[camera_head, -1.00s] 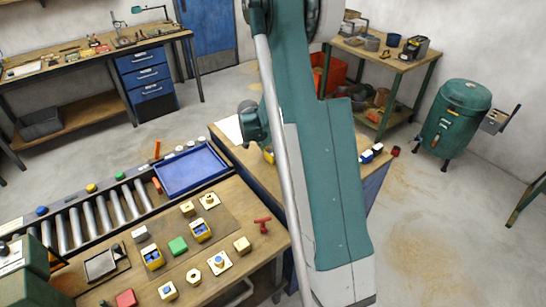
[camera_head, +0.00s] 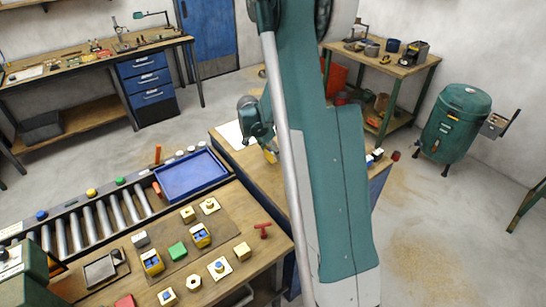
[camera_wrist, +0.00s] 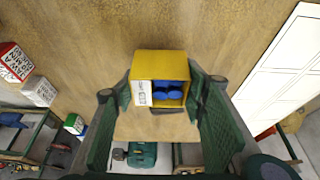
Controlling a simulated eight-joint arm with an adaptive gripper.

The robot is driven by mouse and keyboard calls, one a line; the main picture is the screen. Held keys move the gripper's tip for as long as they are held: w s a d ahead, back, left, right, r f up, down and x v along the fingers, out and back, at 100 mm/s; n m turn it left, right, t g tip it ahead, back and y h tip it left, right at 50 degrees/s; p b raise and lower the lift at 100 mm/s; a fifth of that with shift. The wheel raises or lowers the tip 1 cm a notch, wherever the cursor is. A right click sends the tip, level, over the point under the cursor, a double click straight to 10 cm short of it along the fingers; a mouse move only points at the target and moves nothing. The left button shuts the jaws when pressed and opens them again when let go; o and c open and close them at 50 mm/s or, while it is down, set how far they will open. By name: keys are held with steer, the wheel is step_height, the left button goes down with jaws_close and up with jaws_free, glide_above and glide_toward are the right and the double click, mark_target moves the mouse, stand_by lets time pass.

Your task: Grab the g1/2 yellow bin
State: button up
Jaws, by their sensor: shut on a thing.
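A yellow bin (camera_wrist: 145,61) with blue pieces inside and a white label on its front is between the two green fingers of my gripper (camera_wrist: 160,93) in the wrist view. The fingers are shut on its sides. The label text is too small to read. In the head view, a bit of the yellow bin (camera_head: 270,156) shows under my gripper (camera_head: 266,148), over the wooden bench; my arm hides much around it. Whether the bin touches the bench cannot be told.
Two other yellow bins with blue pieces (camera_head: 152,262) (camera_head: 200,235) sit on the front-left table (camera_head: 225,208). A blue tray (camera_head: 190,176) lies beside the roller conveyor (camera_head: 103,215). Small labelled boxes (camera_wrist: 14,62) and a white sheet (camera_wrist: 280,70) lie on the bench.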

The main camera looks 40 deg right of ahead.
steer(key=shift+r, duration=2.95)
